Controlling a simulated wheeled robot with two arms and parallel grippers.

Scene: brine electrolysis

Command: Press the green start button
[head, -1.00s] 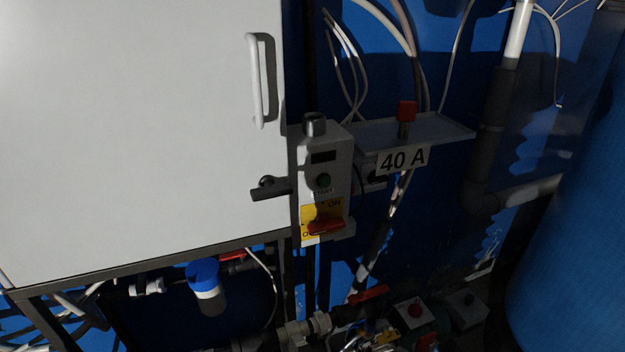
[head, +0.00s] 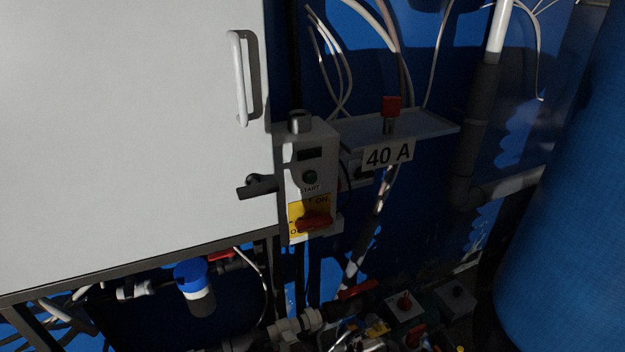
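The green start button (head: 310,177) sits on the front of a grey control box (head: 325,160), just above a START label. Below it on the same box is a red rotary switch (head: 314,222) on a yellow ON/OFF plate. A dark display window is above the button. Neither of my grippers shows in the head view.
A large white cabinet (head: 120,120) with a white handle (head: 240,78) fills the left. A shelf (head: 430,124) with a 40 A sign (head: 388,154) is right of the box. A blue tank (head: 570,200) stands at the right. Pipes and valves crowd the bottom.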

